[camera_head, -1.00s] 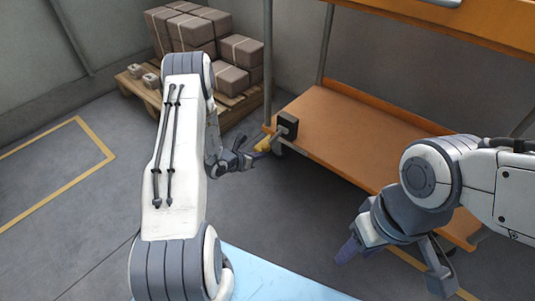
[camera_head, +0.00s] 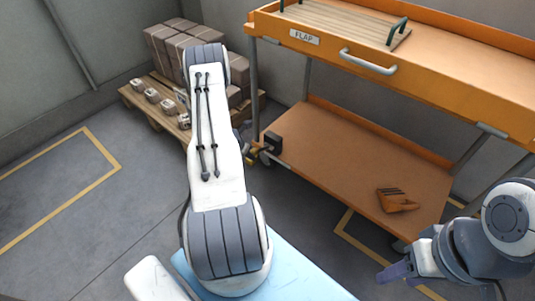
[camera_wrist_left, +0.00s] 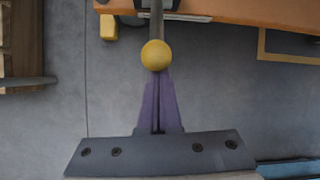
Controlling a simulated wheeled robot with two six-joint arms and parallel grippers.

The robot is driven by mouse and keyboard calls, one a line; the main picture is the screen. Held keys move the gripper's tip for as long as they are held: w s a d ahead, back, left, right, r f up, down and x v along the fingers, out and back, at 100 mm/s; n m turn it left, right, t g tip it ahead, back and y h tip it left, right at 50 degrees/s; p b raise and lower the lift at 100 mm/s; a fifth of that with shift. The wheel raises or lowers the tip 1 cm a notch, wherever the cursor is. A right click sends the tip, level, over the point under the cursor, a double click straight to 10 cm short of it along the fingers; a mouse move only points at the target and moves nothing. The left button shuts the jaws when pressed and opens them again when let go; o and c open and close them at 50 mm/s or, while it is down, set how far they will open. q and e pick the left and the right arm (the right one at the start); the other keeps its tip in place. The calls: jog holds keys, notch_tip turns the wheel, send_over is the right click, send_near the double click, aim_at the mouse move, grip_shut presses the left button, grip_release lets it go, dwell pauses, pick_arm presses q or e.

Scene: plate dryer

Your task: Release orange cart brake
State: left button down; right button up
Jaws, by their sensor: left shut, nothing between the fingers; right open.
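The orange cart (camera_head: 350,165) stands right of centre in the head view, with an upper tray and a lower shelf. Near its lower left corner are a caster (camera_head: 268,157) and a small yellow part (camera_head: 250,156), partly hidden by my left arm. In the left wrist view a yellow ball knob (camera_wrist_left: 155,55) on a grey rod is right at the purple fingertips of my left gripper (camera_wrist_left: 158,78). That gripper is shut with nothing between its fingers; I cannot tell whether it touches the knob. My right gripper (camera_head: 425,283) is open and empty at the lower right.
A pallet (camera_head: 155,112) with cardboard boxes stands behind my left arm. A wooden board (camera_head: 345,22) with dark handles lies on the upper tray. An orange-brown item (camera_head: 397,200) rests on the lower shelf. Floor at the left is clear, with yellow lines (camera_head: 60,210).

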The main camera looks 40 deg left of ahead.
aim_at(254, 151)
pick_arm(q)
jog(key=shift+w+r+p, duration=0.3)
jog(key=shift+r+p, duration=0.1)
jog(key=shift+r, duration=0.15)
jog(key=shift+w+r+p, duration=0.3)
jog(key=shift+r+p, duration=0.05)
jog(key=shift+r, duration=0.2)
pick_arm(e)
jog(key=shift+w+d+r, duration=0.2)
jog(key=shift+r, duration=0.35)
jog(key=shift+w+d+r, duration=0.15)
jog(key=shift+w+r, duration=0.05)
jog(key=shift+r, duration=0.35)
pick_arm(q)
jog(key=shift+w+a+r, duration=0.1)
jog(key=shift+w+r, duration=0.1)
jog(key=shift+w, duration=0.05)
